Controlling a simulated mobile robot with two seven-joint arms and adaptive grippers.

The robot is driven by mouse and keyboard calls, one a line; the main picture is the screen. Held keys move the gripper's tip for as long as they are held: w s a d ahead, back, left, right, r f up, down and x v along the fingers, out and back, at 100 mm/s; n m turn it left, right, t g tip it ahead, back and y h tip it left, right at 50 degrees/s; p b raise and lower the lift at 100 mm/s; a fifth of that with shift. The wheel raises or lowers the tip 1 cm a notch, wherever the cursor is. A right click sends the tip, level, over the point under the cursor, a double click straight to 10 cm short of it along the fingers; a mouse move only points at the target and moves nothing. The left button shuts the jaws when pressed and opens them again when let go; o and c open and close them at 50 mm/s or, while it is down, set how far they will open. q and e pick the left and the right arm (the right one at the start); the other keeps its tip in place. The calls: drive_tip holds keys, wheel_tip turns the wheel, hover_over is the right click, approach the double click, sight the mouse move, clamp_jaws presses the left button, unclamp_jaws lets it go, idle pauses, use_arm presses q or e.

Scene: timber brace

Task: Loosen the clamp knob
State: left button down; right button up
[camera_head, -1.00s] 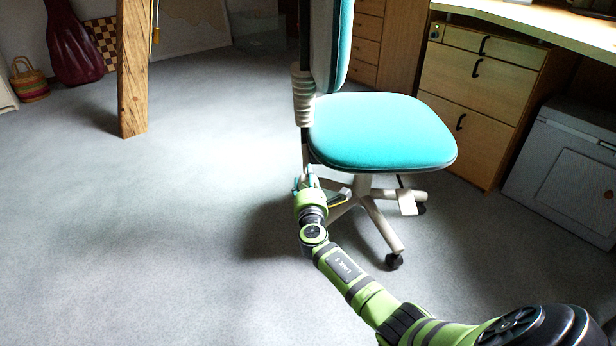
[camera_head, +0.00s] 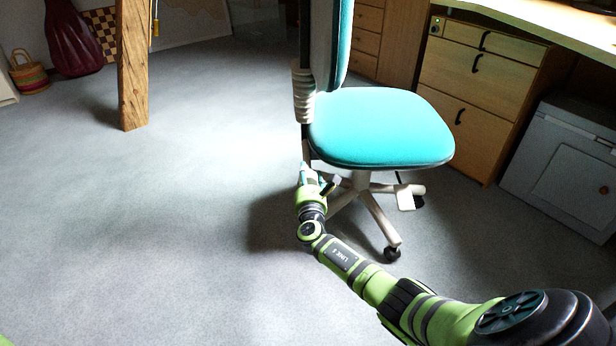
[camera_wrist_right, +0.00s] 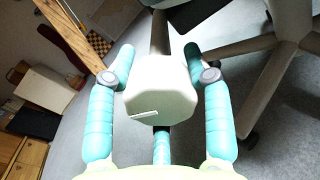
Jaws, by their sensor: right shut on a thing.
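The clamp knob (camera_wrist_right: 160,92) is a pale, many-sided block with a short light line on its face. It sits in the middle of the right wrist view, at the end of a dark bar (camera_wrist_right: 158,35). My right gripper (camera_wrist_right: 159,64) is shut on the knob, with one turquoise finger on each side. In the head view my right gripper (camera_head: 312,172) is low beside the chair back and just left of the chair's base; the knob is too small to make out there. My left gripper is out of view.
The turquoise office chair (camera_head: 380,128) stands close to the right of my gripper, its legs (camera_head: 375,218) spread on the floor. A timber post (camera_head: 132,65) stands at left. Drawers (camera_head: 475,85) and a grey cabinet (camera_head: 560,165) line the right. The carpet at left is clear.

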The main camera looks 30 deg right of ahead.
drive_tip(key=shift+d+r, duration=0.3)
drive_tip(key=shift+r, duration=0.2)
drive_tip(key=o, duration=1.2)
drive_tip(key=shift+c, duration=0.2)
drive_tip(key=shift+a+f, duration=0.1)
drive_tip(key=shift+f, duration=0.1)
drive_tip(key=shift+s+a+f, duration=0.1)
drive_tip(key=shift+s+a, duration=0.2)
drive_tip(key=v, duration=1.1)
drive_tip(key=shift+s, duration=0.1)
